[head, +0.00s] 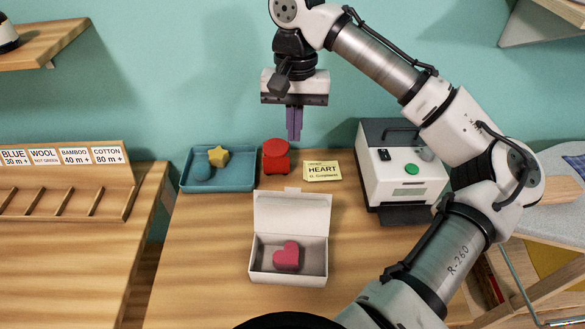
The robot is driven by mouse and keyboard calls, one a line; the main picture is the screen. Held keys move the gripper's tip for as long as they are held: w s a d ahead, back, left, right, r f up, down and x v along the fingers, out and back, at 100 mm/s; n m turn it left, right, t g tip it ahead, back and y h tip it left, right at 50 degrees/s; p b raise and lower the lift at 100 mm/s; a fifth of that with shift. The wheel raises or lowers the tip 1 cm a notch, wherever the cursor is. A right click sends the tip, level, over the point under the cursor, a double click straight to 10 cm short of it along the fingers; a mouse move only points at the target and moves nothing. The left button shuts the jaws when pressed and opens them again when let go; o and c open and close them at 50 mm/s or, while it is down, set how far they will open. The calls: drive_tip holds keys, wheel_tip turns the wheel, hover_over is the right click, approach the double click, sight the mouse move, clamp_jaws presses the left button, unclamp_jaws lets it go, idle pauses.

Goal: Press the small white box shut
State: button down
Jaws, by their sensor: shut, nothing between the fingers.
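The small white box (262,270) stands on the wooden table with its lid (291,214) raised upright at the back. A front flap shows at the lid's top edge. A pink-red heart (287,256) lies inside the box. My gripper (295,138) points down above the back of the table, behind and above the box's lid. Its purple fingers are together and hold nothing. It is apart from the box.
A blue tray (184,184) holds a yellow star (218,155) and a blue round piece (200,172). Beside it are a red object (276,158) and a yellow HEART card (322,171). A white machine (405,170) with a green button stands right. Table left of the box is clear.

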drive_tip(key=p, duration=0.3)
approach(292, 212)
drive_tip(key=w+f, duration=0.1)
drive_tip(key=f, duration=0.1)
drive_tip(key=w+f, duration=0.1)
drive_tip(key=f, duration=0.1)
drive_tip(key=shift+w+d+f, duration=0.1)
drive_tip(key=shift+w, duration=0.2)
drive_tip(key=shift+s+t+b, duration=0.3)
drive_tip(key=shift+s+t, duration=0.1)
drive_tip(key=shift+t, duration=0.4)
